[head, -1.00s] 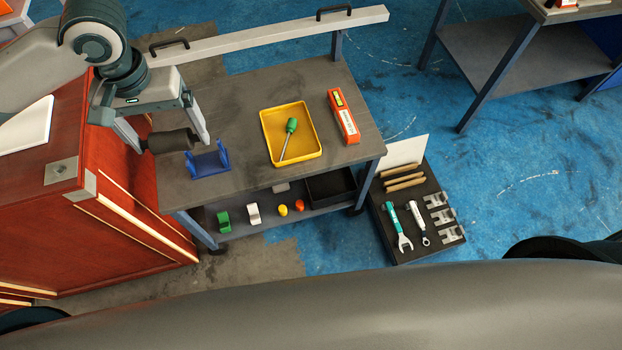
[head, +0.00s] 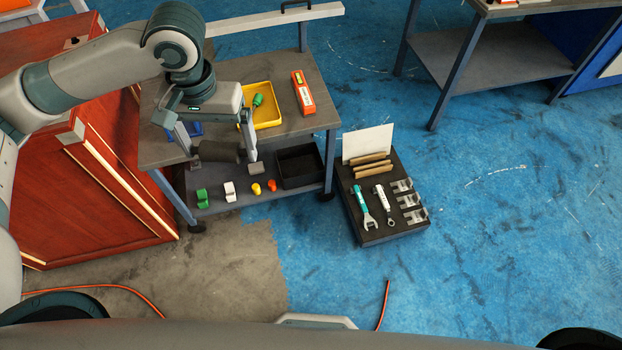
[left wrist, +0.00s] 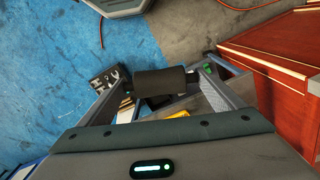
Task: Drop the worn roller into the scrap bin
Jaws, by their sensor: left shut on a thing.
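The worn roller, a dark grey cylinder (head: 218,151), is held crosswise between the fingers of my left gripper (head: 221,153). It also shows in the left wrist view (left wrist: 160,82), with a finger at each end. In the head view it appears over the front edge of the cart's top, above the lower shelf; its exact height is hard to tell. A black open bin (head: 300,166) stands on the lower shelf, right of the gripper, and looks empty. No label marks it as the scrap bin. My right gripper is not in view.
The cart top (head: 285,120) bears a blue cradle (head: 190,130), partly hidden, a yellow tray (head: 268,115) and an orange box (head: 303,92). Several small coloured parts stand on the lower shelf. A black tool tray (head: 380,232) lies on the floor at right. A red cabinet (head: 110,200) is left.

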